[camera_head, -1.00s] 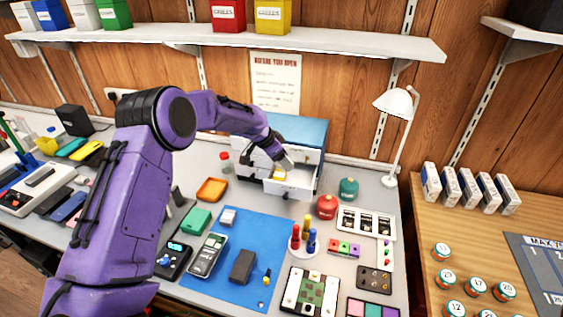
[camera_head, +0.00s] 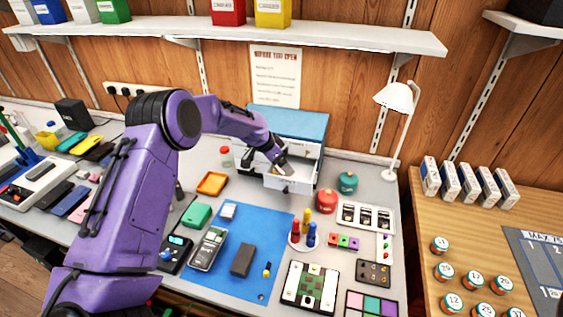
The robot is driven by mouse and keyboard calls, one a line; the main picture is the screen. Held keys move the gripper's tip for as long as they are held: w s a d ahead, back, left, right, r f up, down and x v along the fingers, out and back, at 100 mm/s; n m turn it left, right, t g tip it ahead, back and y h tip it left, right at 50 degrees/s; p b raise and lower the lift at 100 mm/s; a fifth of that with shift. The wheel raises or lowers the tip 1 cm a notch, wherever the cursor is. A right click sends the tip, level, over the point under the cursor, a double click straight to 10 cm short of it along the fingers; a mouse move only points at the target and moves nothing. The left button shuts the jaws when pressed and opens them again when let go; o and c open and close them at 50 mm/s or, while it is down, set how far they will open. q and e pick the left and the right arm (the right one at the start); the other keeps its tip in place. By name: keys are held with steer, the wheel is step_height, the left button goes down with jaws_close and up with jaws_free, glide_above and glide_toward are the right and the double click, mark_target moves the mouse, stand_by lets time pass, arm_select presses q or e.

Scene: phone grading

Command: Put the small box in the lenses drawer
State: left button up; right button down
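A drawer cabinet (camera_head: 297,122) with a blue top and white drawer fronts stands at the back of the bench. One drawer (camera_head: 290,186) is pulled out toward me. My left gripper (camera_head: 285,168) points down at this open drawer. Its fingers are small and dark here, and I cannot tell whether they are open or shut. A bit of yellow shows at the fingertips, but I cannot tell what it is. A small whitish box-like item (camera_head: 228,211) lies on the blue mat (camera_head: 222,264). The drawer labels are not readable. My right gripper is not in view.
Red (camera_head: 326,201) and teal (camera_head: 348,182) containers stand right of the drawer, near a white lamp (camera_head: 397,98). A shelf (camera_head: 330,38) hangs above.

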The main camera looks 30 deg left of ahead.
arm_select(q)
steer(key=shift+r, duration=0.15)
steer(key=shift+r+p, duration=0.55)
steer(key=b+v, duration=0.2)
steer(key=v, duration=1)
